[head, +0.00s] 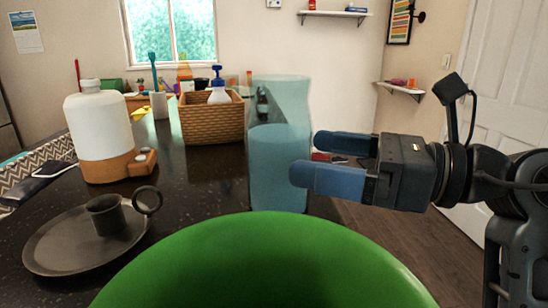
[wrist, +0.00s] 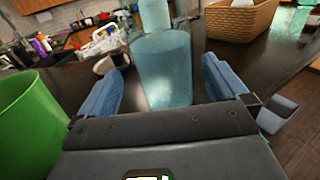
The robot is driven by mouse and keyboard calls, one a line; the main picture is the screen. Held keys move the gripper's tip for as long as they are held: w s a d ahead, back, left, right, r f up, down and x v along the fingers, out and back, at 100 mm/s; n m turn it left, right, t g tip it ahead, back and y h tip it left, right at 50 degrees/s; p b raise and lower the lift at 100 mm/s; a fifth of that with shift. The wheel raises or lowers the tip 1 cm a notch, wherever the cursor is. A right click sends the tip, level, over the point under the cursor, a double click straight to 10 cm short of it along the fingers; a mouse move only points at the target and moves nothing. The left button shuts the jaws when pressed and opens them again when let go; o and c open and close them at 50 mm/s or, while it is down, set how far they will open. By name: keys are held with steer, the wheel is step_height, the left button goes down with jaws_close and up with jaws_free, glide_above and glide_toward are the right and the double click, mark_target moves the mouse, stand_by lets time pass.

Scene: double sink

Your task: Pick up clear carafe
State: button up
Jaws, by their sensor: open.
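The clear carafe (head: 279,165) is a tall, see-through, blue-tinted vessel standing upright on the dark counter, right of centre in the head view. In the wrist view the carafe (wrist: 163,68) stands ahead, between the two blue fingers. My gripper (head: 296,156) is open, level with the carafe's middle and at its right side in the head view. In the wrist view my gripper (wrist: 163,82) has its fingers spread wide with nothing held. Whether a finger touches the carafe I cannot tell. The carafe's base is partly hidden by the green bowl-like object in the head view.
A large green container (head: 270,260) stands close in front; it shows at left in the wrist view (wrist: 28,125). A wicker basket (head: 212,122) is behind the carafe. A white jug (head: 100,130) and a dark candle holder (head: 85,240) are at left. The counter ends at right.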

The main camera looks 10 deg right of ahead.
mark_target(279, 153)
steer(key=shift+f+p+x, duration=0.15)
steer(key=shift+p+x, duration=0.05)
steer(key=shift+x, duration=1.4)
steer(key=shift+f+p+x, duration=0.1)
steer(key=shift+p+x, duration=0.05)
steer(key=shift+x, duration=1.4)
steer(key=shift+w+d, duration=0.1)
steer(key=c, duration=1.3)
